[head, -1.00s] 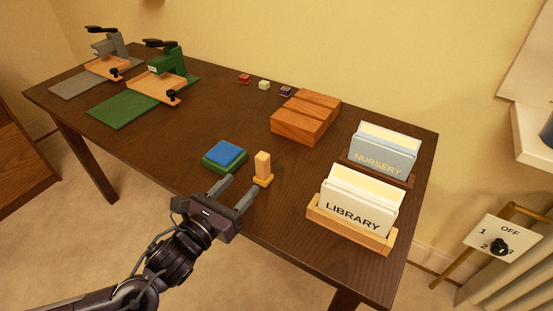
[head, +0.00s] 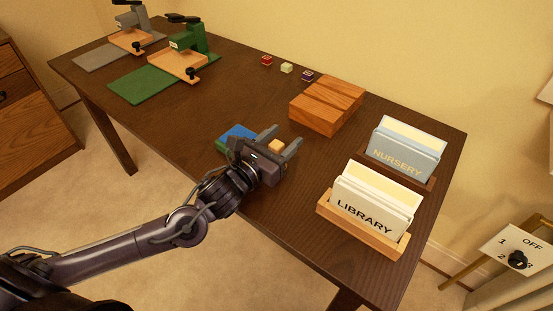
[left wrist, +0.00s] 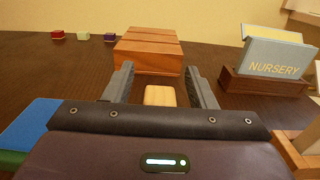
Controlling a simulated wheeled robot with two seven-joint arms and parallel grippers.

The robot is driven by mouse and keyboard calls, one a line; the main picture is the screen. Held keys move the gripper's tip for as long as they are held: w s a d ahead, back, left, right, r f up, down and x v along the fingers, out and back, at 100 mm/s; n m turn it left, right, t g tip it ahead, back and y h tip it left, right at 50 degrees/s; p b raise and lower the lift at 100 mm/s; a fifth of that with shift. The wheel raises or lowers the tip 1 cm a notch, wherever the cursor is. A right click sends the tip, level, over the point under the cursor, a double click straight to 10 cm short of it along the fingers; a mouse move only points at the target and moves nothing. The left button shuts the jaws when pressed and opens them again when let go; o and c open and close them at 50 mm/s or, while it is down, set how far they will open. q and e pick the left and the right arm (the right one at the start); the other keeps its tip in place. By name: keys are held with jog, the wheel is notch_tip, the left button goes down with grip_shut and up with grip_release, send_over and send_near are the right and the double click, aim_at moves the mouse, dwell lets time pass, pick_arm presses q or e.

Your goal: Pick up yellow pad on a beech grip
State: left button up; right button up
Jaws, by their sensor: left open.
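The beech grip (head: 275,146) stands on the desk, and only its pale wooden upper end shows between the fingers. In the left wrist view, its light top (left wrist: 160,95) also shows between the fingers. The yellow pad cannot be made out; the grip's lower part is hidden by my gripper. My left gripper (head: 281,140) is open, with one finger on either side of the grip. In the left wrist view, gaps show between the grip and both fingers (left wrist: 162,78). My right gripper is not in view.
A blue pad (head: 238,132) on a green base lies just left of the gripper. A wooden block (head: 326,106) stands beyond. Card boxes marked LIBRARY (head: 365,226) and NURSERY (head: 405,152) stand at right. Small cubes (head: 287,68) and two presses (head: 190,45) are farther back.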

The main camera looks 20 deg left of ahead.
pick_arm(q)
jog(key=c, duration=1.1)
